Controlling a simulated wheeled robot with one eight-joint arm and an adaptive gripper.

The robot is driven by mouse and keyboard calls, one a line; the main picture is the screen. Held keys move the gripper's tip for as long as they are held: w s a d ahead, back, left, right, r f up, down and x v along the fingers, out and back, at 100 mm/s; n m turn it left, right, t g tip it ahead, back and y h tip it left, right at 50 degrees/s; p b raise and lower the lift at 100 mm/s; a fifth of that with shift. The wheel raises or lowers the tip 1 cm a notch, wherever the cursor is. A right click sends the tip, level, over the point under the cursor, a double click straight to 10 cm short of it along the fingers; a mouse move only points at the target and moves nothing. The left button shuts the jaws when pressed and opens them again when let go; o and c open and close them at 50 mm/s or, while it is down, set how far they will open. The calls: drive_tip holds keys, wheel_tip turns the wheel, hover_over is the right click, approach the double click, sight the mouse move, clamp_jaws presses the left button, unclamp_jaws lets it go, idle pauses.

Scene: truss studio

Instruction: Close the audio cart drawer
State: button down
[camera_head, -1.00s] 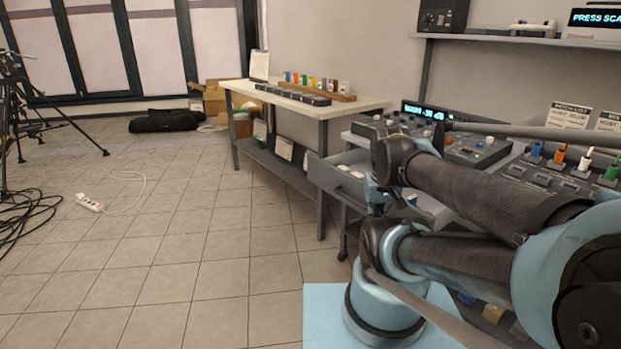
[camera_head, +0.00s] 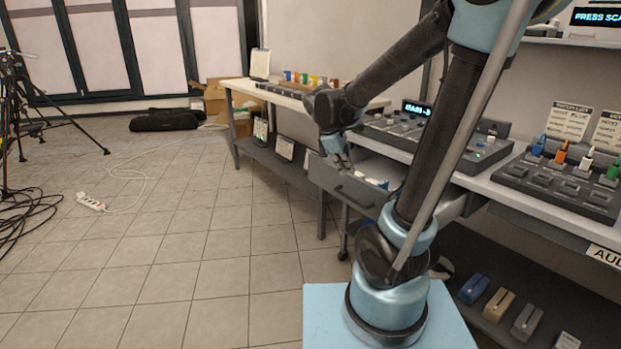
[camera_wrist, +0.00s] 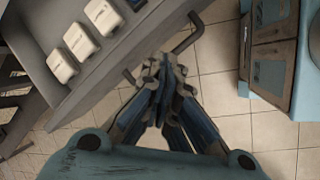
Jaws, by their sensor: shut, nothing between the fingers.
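The audio cart drawer (camera_head: 328,176) is grey and stands open under the cart's top in the head view, with small white items inside. Its dark handle (camera_head: 352,197) is on the front face. In the wrist view the drawer's wall (camera_wrist: 92,72) shows at upper left, and the handle (camera_wrist: 186,36) sticks out past both sides of my fingers, which hide its middle. My gripper (camera_head: 345,165) is shut and empty, close to the drawer front; it also shows in the wrist view (camera_wrist: 165,72). I cannot tell whether it touches the handle.
Mixer panels (camera_head: 560,185) stand on the cart's top. A lower shelf (camera_head: 535,300) holds several small blocks. A workbench (camera_head: 300,100) stands behind the drawer, to the left. The floor (camera_head: 200,250) to the left is mostly clear, with a white power strip (camera_head: 90,202) farther off.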

drive_tip(key=w+a+f+n+t+h, duration=0.1)
drive_tip(key=w+a+f+n+h, duration=0.15)
drive_tip(key=w+a+n, duration=0.55)
drive_tip(key=w+a+f+n+t+h, duration=0.1)
drive_tip(key=w+a+f+n+t, duration=0.3)
drive_tip(key=a, duration=0.8)
drive_tip(key=m+g, duration=0.1)
drive_tip(key=g, duration=0.1)
approach(318, 181)
wheel_tip(318, 181, down, 3)
drive_tip(key=d, duration=0.2)
drive_tip(key=shift+w+d+r+y, duration=0.15)
drive_tip(key=shift+w+d, duration=0.1)
drive_tip(key=shift+w, duration=0.15)
drive_tip(key=shift+w+d+f+y, duration=0.1)
drive_tip(key=shift+w+d, duration=0.15)
drive_tip(key=shift+w, duration=0.15)
drive_tip(key=shift+r, duration=0.1)
drive_tip(key=shift+w, duration=0.1)
